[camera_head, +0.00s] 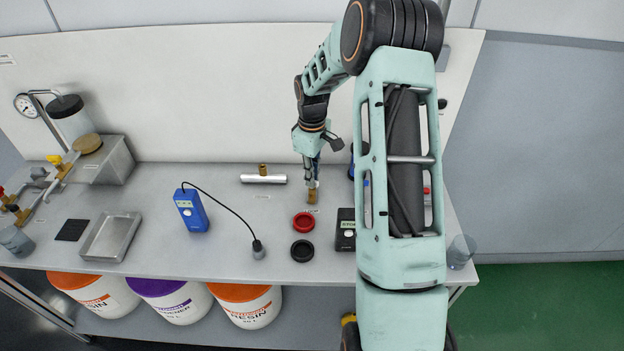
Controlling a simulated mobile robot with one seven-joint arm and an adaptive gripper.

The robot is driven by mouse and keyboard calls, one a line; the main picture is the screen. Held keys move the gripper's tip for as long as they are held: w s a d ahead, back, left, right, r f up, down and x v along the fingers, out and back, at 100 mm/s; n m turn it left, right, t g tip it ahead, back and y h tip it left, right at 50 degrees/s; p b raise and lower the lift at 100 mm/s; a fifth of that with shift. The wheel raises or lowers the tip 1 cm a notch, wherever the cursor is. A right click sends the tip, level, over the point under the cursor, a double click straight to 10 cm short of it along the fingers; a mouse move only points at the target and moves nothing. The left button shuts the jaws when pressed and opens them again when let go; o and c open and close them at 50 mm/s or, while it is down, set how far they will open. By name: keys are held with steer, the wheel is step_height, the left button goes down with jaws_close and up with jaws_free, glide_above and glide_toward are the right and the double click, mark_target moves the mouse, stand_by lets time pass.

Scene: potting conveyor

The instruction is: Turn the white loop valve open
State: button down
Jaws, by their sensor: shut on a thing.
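My gripper (312,181) points down at the middle back of the bench. It is shut on a small white part (315,184), which looks like the handle of the white loop valve. A brass body (311,197) stands upright directly below it on the bench. My fingers cover much of the white part, so its loop shape and turn angle cannot be made out.
A silver cylinder with a brass stub (263,179) lies left of my gripper. A red ring (303,221), a black ring (303,251) and a black device (346,230) are in front. A blue meter (191,210) with a cabled probe (258,250) stands left. My arm hides the bench's right part.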

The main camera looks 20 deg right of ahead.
steer(key=m+b, duration=0.2)
steer(key=m, duration=0.4)
steer(key=shift+m, duration=0.3)
steer(key=m, duration=0.6)
steer(key=shift+b, duration=0.4)
steer(key=c, duration=2.1)
jaws_free()
steer(key=shift+r, duration=0.1)
step_height(320, 180, up, 12)
steer(key=shift+f, duration=0.1)
